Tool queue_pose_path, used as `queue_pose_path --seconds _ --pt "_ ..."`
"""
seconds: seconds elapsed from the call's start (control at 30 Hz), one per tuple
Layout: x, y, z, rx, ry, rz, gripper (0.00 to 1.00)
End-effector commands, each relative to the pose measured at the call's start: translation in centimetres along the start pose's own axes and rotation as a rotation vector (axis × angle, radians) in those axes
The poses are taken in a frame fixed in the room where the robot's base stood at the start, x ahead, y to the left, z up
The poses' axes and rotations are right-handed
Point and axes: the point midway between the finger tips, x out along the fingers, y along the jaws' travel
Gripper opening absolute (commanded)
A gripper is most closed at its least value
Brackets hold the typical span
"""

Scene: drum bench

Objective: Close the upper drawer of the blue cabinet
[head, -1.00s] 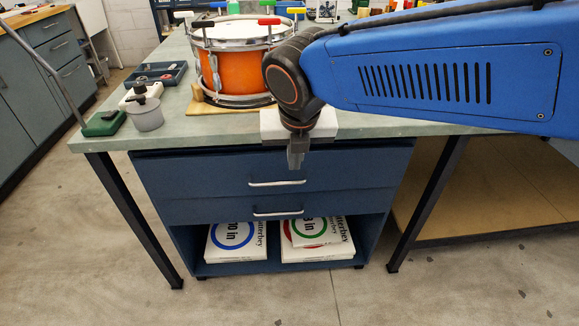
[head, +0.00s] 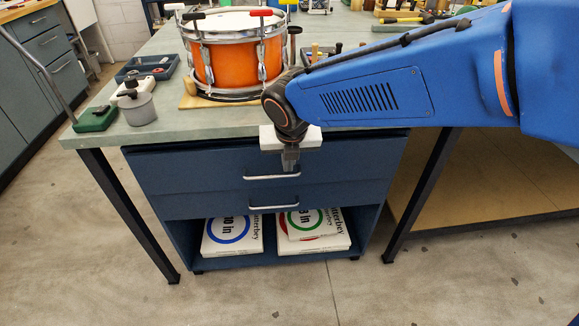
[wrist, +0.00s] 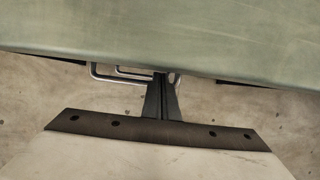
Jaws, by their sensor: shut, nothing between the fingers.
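The blue cabinet (head: 180,235) stands under the bench. Its upper drawer (head: 200,172) has a dark blue front just below the benchtop and a silver bar handle (head: 258,178). The front looks close to flush with the lower drawer (head: 200,205); a small gap cannot be ruled out. My gripper (head: 290,168) is shut and empty, pointing down in front of the upper drawer, at the right part of its handle. In the wrist view the shut fingertips (wrist: 162,76) overlap the right end of the handles (wrist: 105,78); contact cannot be told.
The green benchtop (head: 165,130) overhangs the drawers, its edge close to my wrist. An orange drum (head: 235,62), a grey jar (head: 139,108) and a green box (head: 95,119) stand on it. Flat white boxes (head: 232,235) lie on the open shelf below. The floor in front is clear.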

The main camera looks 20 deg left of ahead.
Motion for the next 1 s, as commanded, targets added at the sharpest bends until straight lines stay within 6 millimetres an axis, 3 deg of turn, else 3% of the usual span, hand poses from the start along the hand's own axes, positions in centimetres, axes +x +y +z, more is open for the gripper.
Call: queue_pose_path --seconds 0.53,0.73,1.0 --pt "0.3 0.0 0.9 0.001 0.000 0.000 0.00" --pt "1.1 0.0 2.6 0.002 0.001 0.000 0.00" --pt "1.1 0.0 3.0 0.001 -0.005 0.001 0.00"
